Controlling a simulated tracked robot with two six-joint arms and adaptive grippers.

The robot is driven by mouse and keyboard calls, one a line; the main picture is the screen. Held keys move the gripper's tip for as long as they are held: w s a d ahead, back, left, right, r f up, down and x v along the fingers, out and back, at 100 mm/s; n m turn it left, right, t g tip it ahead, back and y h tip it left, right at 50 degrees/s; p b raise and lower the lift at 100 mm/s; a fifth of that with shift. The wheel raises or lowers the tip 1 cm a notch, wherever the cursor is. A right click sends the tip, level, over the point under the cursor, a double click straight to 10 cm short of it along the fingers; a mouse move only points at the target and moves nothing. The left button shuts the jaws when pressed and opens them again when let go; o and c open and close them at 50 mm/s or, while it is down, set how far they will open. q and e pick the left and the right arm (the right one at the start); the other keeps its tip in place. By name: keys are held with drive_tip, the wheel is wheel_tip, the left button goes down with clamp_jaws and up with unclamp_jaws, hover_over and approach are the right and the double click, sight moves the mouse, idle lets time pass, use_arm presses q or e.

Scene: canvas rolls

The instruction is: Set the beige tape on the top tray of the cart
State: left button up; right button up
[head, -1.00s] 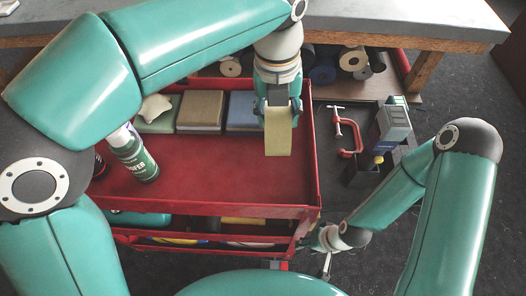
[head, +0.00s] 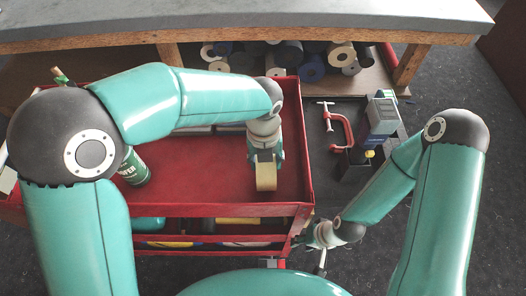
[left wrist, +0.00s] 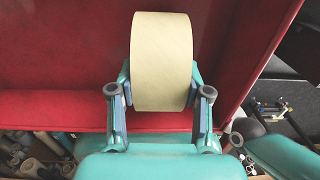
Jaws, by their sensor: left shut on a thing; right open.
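The beige tape (head: 266,177) is a wide roll held between the fingers of my left gripper (head: 264,157). The left wrist view also shows the tape (left wrist: 162,60), standing on edge between the two fingers of the left gripper (left wrist: 160,100). It is over the bare red top tray (head: 205,188) of the cart, at the right part of the tray. I cannot tell whether the tape touches the tray floor. My right gripper (head: 322,258) is low beside the cart's front right corner, small in view, away from the tape.
A dark green can (head: 136,168) stands at the tray's left, partly behind my left arm. Blocks at the tray's back are mostly hidden by that arm. A red clamp (head: 339,128) and a grey-blue boxy item (head: 381,113) lie right of the cart. A workbench (head: 240,22) with rolls beneath is behind.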

use_arm(q)
drive_tip(key=shift+f, duration=0.15)
drive_tip(key=o, duration=1.2)
drive_tip(key=shift+f, duration=0.1)
drive_tip(key=shift+o, duration=0.2)
wheel_tip(320, 180, up, 12)
drive_tip(key=shift+a+r, duration=0.2)
drive_tip(key=shift+r, duration=0.05)
